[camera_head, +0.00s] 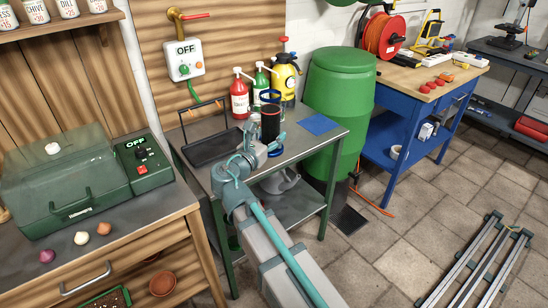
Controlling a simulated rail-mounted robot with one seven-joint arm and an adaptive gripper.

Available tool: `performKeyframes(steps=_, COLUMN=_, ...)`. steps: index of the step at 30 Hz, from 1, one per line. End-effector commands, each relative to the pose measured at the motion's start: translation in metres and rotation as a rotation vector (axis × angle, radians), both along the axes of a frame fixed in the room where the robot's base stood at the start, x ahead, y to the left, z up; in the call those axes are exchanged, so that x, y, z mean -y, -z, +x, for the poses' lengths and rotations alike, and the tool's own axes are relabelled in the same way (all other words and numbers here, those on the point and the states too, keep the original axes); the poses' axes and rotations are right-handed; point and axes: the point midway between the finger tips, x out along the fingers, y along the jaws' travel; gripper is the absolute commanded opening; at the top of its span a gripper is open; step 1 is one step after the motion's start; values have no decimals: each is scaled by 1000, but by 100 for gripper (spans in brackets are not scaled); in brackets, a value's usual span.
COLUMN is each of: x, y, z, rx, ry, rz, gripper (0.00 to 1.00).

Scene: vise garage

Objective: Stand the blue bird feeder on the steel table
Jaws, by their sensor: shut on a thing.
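The blue bird feeder (270,97) shows as a blue ring above a dark upright cylinder at the middle of the steel table (218,127). My gripper (275,141) is in front of its lower part and is shut on it. The feeder looks about upright. Its lower end is largely hidden by my gripper and wrist, so I cannot tell whether it touches the tabletop. A flat blue square (320,124) lies on the table's right part, to the right of the feeder.
Red (240,98), green and yellow (285,80) bottles stand along the table's back. A black tray with a handle (212,146) takes up the left part. A large green barrel (338,95) stands close to the right. A watering can (280,182) is on the lower shelf.

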Motion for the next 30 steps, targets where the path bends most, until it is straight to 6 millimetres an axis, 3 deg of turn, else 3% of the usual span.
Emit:
performKeyframes(steps=4, x=-23, y=-12, z=9, rx=4, ry=-66, rz=-2, gripper=1)
performKeyframes(steps=11, x=-27, y=-5, z=33, rx=2, ry=-97, rz=-3, gripper=1)
performKeyframes(steps=21, x=-13, y=28, z=106, rx=1, ry=-95, rz=-2, gripper=1)
performKeyframes(steps=30, x=-5, y=71, z=137, rx=2, ry=-97, rz=-3, gripper=1)
